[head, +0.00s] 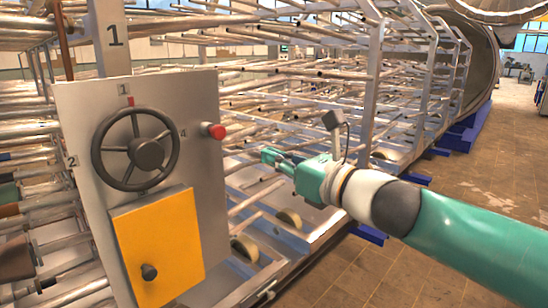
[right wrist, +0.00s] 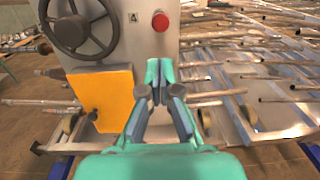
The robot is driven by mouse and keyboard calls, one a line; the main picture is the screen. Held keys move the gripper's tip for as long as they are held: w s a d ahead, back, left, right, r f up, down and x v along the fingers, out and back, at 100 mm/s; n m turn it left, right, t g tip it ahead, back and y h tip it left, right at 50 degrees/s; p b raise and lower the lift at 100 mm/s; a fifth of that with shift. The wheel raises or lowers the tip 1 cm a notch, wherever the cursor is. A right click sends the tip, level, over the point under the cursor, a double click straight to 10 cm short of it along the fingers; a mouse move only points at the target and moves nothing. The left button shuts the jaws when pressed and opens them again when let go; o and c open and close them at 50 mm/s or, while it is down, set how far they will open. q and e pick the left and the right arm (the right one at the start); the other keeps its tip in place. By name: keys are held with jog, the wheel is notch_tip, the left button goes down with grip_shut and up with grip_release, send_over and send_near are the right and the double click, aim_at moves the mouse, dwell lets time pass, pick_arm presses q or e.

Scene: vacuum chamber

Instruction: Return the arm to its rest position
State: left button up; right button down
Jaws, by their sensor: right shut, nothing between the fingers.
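My right arm (head: 465,240) comes in from the lower right of the head view, green with a white and dark wrist. Its gripper (head: 270,157) points left toward the metal rack, to the right of the grey control panel. In the right wrist view the gripper (right wrist: 160,83) has its fingers together with nothing between them. It is in front of the panel's lower right edge, below the red button. I cannot tell the exact gap to the panel. My left gripper is not in view.
The grey panel (head: 205,105) carries a dark handwheel (head: 147,153), a red button (head: 216,131) and a yellow door (head: 165,245) with a dark knob. A rack of metal rods (head: 300,75) extends behind. A large round chamber opening (head: 485,65) is at the back right. Brown floor (head: 350,280) lies open at right.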

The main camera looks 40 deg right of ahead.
dwell(0.4)
jog(key=w+a+f+g+y, duration=0.1)
jog(key=w+a+f+g, duration=0.25)
jog(key=f, duration=0.65)
jog(key=w+a+f+g, duration=0.2)
jog(key=w+f, duration=0.2)
jog(key=f, duration=0.5)
jog(key=s+a+f+n+g, duration=0.1)
jog(key=a+f+n+g, duration=0.1)
jog(key=f, duration=0.7)
jog(key=s+a+f+n+g, duration=0.1)
jog(key=a+f+n+g, duration=0.15)
jog(key=f, duration=0.75)
jog(key=s+a+f+n+g, duration=0.3)
jog(key=s+a+f+n, duration=0.1)
jog(key=s+f+n, duration=0.7)
jog(key=s+a+f+n+g, duration=0.4)
jog(key=s+f+n, duration=0.8)
jog(key=f+n, duration=0.3)
jog(key=shift+s+a+f+n+g+p, duration=0.35)
jog(key=shift+a+n, duration=0.1)
jog(key=shift+n, duration=0.3)
